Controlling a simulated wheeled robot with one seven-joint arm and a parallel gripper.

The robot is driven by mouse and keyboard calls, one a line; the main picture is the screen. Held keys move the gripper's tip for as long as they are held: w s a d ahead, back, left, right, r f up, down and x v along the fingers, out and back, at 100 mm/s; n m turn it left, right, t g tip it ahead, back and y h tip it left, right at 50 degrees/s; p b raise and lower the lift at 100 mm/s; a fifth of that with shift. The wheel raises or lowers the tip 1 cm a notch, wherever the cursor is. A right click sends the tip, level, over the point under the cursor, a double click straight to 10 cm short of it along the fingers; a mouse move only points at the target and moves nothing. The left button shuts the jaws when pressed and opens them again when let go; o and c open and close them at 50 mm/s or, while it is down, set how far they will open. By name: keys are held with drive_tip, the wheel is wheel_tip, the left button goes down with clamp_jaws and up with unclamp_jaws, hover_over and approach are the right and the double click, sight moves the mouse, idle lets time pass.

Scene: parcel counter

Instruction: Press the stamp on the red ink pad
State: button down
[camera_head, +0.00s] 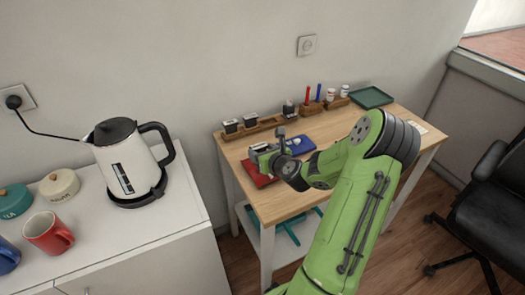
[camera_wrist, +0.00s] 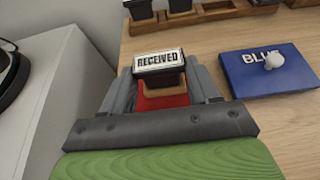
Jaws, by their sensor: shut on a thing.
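My gripper (camera_head: 258,153) is over the left part of the wooden table. In the wrist view my gripper (camera_wrist: 166,82) is shut on a stamp (camera_wrist: 159,62) whose top label reads RECEIVED. The stamp looks upright between the grey fingers. The red ink pad (camera_head: 257,178) lies on the table below my gripper, partly hidden by it. In the wrist view a strip of the red pad (camera_wrist: 160,101) shows behind the stamp and between the fingers. I cannot tell whether the stamp touches the pad.
A blue pad (camera_wrist: 265,72), its lid marked BLUE with a white knob, lies right of the stamp. A wooden rack (camera_head: 265,125) with black stamps stands along the back. A green tray (camera_head: 371,97) is at the far right corner. A kettle (camera_head: 128,165) stands on the left counter.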

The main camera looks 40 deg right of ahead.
wheel_tip(320, 180, up, 6)
drive_tip(key=p, duration=0.5)
drive_tip(key=shift+f, duration=0.2)
